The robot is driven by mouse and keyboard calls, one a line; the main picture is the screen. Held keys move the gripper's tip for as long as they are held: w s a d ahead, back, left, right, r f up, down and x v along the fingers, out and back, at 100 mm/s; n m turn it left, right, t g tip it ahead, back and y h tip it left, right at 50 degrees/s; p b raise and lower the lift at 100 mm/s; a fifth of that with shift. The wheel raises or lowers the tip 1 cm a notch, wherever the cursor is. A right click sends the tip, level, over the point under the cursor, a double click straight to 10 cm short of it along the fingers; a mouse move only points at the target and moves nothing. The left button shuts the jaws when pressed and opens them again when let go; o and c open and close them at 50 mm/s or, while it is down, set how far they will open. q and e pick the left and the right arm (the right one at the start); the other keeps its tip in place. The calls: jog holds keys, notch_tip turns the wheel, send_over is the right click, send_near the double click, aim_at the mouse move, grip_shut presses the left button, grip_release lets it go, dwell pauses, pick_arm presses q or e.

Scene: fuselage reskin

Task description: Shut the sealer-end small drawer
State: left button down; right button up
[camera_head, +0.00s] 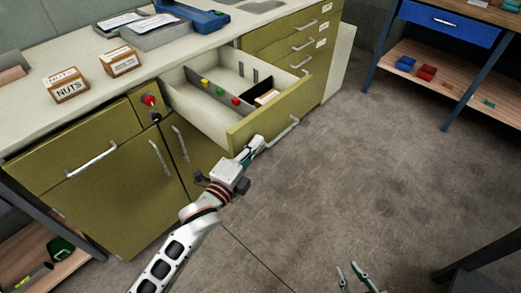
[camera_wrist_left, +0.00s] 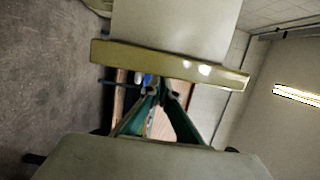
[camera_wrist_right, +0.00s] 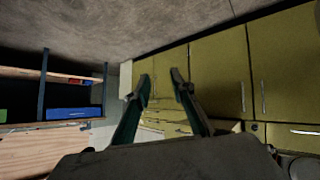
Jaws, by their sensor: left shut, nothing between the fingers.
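One olive-fronted drawer (camera_head: 275,116) stands pulled well out of the bench, with a pale interior, dividers and a bar handle on its front. No label naming it is readable. My left gripper (camera_head: 257,143) is shut and empty, close to the left part of the drawer front. In the left wrist view its fingertips (camera_wrist_left: 160,88) are just by the olive panel edge (camera_wrist_left: 170,65); I cannot tell whether they touch. My right gripper (camera_head: 352,270) is open and empty, low over the floor, away from the drawer; its spread fingers show in the right wrist view (camera_wrist_right: 163,85).
The drawer holds red, yellow and green knobbed items (camera_head: 220,91) and a black bin. Closed drawers (camera_head: 290,35) are stacked to the right. The benchtop carries nuts boxes (camera_head: 68,84) and a blue case (camera_head: 200,15). A shelf table (camera_head: 430,75) stands far right; the floor between is clear.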

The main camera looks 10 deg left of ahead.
pick_arm(q)
jog(key=shift+w+a, duration=0.1)
jog(key=shift+a, duration=0.05)
jog(key=w+a, duration=0.2)
jog(key=w+a+p, duration=0.1)
jog(key=a, duration=0.2)
jog(key=w+a, duration=0.2)
jog(key=a, duration=0.1)
jog(key=shift+w+r, duration=0.2)
jog(key=shift+w, duration=0.15)
jog(key=w+a, duration=0.2)
jog(key=a, duration=0.1)
jog(key=w+a, duration=0.3)
jog(key=a, duration=0.1)
jog(key=w+a, duration=0.3)
jog(key=a, duration=0.1)
jog(key=shift+f+b, duration=0.3)
jog(key=shift+b, duration=0.05)
jog(key=shift+w+a, duration=0.25)
jog(key=shift+a, duration=0.05)
jog(key=shift+w+a+r, duration=0.1)
jog(key=shift+w+a, duration=0.1)
jog(key=shift+a, duration=0.1)
jog(key=shift+s+d, duration=0.1)
jog(key=shift+d, duration=0.05)
